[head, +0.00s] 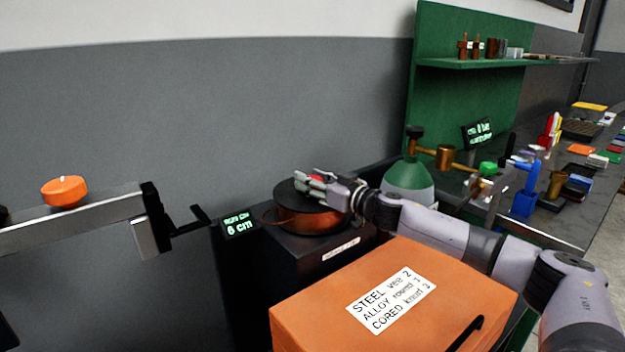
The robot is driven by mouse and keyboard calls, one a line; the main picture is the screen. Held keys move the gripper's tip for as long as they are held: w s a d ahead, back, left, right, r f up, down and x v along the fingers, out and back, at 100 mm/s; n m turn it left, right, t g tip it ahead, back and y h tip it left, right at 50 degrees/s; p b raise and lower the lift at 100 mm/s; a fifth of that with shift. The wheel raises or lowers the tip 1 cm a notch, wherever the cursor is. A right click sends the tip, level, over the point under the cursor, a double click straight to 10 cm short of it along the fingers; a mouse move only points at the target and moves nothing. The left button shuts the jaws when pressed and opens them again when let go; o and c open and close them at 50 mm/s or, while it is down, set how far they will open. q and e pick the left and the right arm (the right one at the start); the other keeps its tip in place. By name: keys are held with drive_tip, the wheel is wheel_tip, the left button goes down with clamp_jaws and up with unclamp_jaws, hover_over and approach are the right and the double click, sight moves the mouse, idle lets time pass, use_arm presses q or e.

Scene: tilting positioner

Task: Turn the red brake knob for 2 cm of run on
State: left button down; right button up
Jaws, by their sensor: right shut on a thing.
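The red brake knob (318,177) sits on top of the dark, round reel with copper-coloured wire (308,220), on a black box. My right gripper (314,184) is over the reel top, shut on the red knob, and its fingers hide most of it. A small display (237,223) left of the reel shows green text; its lower line reads about "6 cm", and the upper line is too small to read surely. My left gripper is not in view.
An orange box (390,300) with a white label stands in front of the reel. A green gas cylinder (408,180) stands right of it, beside a cluttered bench. An orange knob (64,191) sits on a grey rail at the left.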

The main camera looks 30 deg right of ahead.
drive_tip(key=shift+h, duration=0.3)
drive_tip(key=shift+a+m+h, duration=0.1)
drive_tip(key=shift+m+h, duration=0.4)
drive_tip(key=shift+m, duration=0.1)
drive_tip(key=m+h+b, duration=0.1)
drive_tip(key=m+h, duration=0.1)
drive_tip(key=h, duration=0.1)
drive_tip(key=shift+f+b, duration=0.1)
drive_tip(key=shift+b, duration=0.2)
drive_tip(key=shift+m+h+b, duration=0.35)
drive_tip(key=shift+m+h, duration=0.25)
drive_tip(key=shift+h, duration=0.6)
drive_tip(key=shift+r+m+h, duration=0.2)
drive_tip(key=shift+m+h, duration=0.1)
drive_tip(key=shift+h, duration=0.1)
drive_tip(key=o, duration=1.2)
drive_tip(key=shift+f, duration=0.1)
drive_tip(key=shift+c, duration=0.2)
